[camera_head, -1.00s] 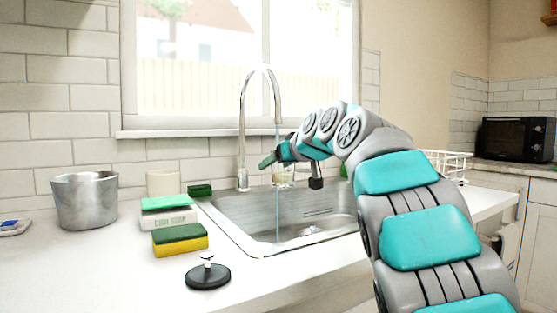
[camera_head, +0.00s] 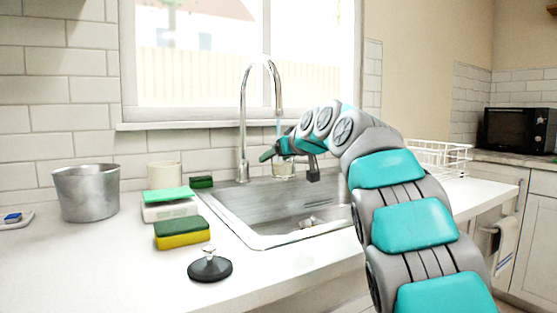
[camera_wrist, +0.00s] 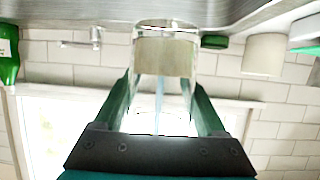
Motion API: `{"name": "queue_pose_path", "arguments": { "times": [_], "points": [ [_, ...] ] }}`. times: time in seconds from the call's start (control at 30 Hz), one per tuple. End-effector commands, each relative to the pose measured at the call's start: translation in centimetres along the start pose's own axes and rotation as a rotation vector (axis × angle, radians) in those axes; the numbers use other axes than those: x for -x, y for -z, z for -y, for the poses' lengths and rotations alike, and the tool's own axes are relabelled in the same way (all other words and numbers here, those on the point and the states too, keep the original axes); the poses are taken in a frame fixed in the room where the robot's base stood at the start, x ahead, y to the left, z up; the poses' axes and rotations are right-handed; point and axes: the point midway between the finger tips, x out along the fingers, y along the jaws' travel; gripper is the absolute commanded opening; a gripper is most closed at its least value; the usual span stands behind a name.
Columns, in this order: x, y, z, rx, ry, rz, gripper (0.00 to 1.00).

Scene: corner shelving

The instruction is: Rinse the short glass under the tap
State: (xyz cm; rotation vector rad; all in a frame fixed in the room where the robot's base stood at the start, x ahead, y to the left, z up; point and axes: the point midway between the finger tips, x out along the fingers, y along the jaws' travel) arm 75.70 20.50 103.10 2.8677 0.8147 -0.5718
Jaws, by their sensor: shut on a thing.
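The short clear glass (camera_head: 284,171) hangs below my gripper (camera_head: 279,154), over the back of the sink (camera_head: 235,214). In the wrist view the glass (camera_wrist: 165,50) is held between the two green fingers of my gripper (camera_wrist: 160,88). The tall chrome tap (camera_head: 242,130) arches over it, and a blue stream of water (camera_head: 278,130) comes down from the spout to my gripper and the glass. No stream shows below the glass. My gripper hides part of the glass, so its water level is unclear.
A white dish rack (camera_head: 440,158) stands at the right. A green bottle (camera_wrist: 8,60) shows in the wrist view.

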Motion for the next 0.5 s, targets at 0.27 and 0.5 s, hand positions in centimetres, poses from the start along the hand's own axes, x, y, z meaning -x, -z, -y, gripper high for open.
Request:
{"name": "queue_pose_path", "arguments": {
  "times": [0.27,0.5],
  "points": [
    [0.13,-0.03,-0.27,0.000,0.001,-0.001,0.00],
    [0.40,-0.12,-0.96,0.000,0.001,-0.002,0.00]
  ]
}}
